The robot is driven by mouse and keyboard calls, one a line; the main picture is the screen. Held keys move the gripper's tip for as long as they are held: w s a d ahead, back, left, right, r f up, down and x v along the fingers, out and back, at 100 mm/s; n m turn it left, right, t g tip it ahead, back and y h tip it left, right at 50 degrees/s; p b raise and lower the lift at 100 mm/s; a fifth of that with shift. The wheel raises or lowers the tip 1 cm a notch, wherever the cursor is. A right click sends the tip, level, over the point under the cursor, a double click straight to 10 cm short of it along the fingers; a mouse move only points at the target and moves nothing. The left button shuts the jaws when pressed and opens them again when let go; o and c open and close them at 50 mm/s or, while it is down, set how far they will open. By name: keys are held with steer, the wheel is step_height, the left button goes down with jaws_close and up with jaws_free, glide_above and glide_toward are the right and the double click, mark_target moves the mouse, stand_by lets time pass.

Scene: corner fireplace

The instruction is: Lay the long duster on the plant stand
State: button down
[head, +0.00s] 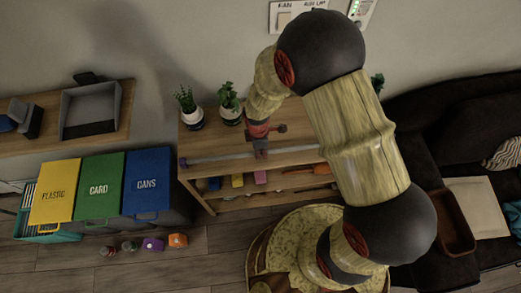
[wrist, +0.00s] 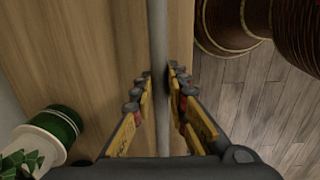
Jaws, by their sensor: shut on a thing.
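My gripper (head: 261,148) is shut on the grey shaft of the long duster (head: 212,159), near its middle. The shaft runs nearly level from left to right, over the front part of the wooden plant stand's top (head: 215,143). In the wrist view, the duster's shaft (wrist: 159,40) passes between my gripper's fingers (wrist: 160,85), with the plant stand's board (wrist: 100,50) below and to the left. I cannot tell whether the shaft touches the top. The duster's far right end is partly hidden by my arm.
Potted plants (head: 190,112) (head: 231,108) stand at the back left of the top. The lower shelf holds small coloured items (head: 237,181). Yellow, green and blue bins (head: 100,187) stand to the left. A dark sofa (head: 440,130) is at the right.

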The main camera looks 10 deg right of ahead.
steer(key=shift+f, duration=0.4)
steer(key=c, duration=1.7)
jaws_free()
steer(key=shift+c, duration=0.2)
steer(key=shift+o, duration=0.4)
step_height(320, 180, up, 12)
steer(key=shift+a, duration=0.3)
